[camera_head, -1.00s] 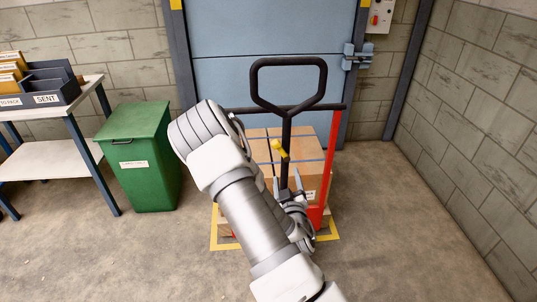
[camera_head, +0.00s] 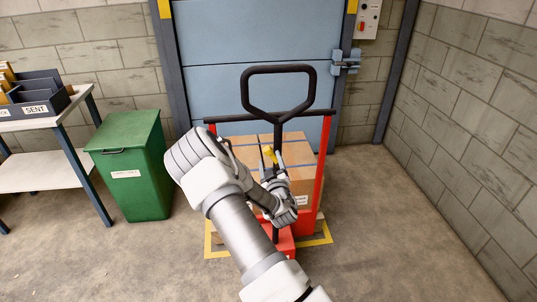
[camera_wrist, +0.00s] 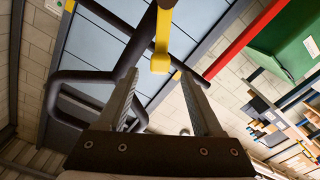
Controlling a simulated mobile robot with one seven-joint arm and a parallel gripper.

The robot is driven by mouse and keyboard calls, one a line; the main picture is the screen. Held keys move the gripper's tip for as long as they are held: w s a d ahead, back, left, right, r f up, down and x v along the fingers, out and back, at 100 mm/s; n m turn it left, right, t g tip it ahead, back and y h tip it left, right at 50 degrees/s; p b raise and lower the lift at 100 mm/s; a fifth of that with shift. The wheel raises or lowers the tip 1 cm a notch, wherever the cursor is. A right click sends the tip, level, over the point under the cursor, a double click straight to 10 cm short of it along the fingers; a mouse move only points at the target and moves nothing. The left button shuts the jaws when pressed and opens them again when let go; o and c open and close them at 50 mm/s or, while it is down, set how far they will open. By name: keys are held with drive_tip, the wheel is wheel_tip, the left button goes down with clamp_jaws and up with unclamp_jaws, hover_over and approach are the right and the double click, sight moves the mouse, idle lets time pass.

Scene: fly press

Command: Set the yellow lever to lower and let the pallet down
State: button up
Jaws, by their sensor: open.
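The yellow lever (camera_head: 271,155) sits on the dark handle shaft of a red pallet truck (camera_head: 322,165). In the wrist view the lever (camera_wrist: 161,52) hangs down just beyond and between my fingertips, with space on both sides. My gripper (camera_head: 274,160) is open and empty, close to the lever; in the wrist view its two fingers (camera_wrist: 160,80) point at the lever and shaft. The truck's black loop handle (camera_head: 278,70) rises above. Cardboard boxes (camera_head: 246,152) stand behind the shaft. The pallet under them is mostly hidden by my arm and the truck.
Yellow floor marking (camera_head: 215,251) surrounds the load. A green bin (camera_head: 130,170) and a table with a sorter (camera_head: 45,118) stand to the left. A blue door (camera_head: 240,45) is behind, with a control box (camera_head: 368,20). Floor at the right is clear.

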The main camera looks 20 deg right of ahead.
sight(268, 153)
drive_tip(key=shift+x, duration=2.1)
clamp_jaws()
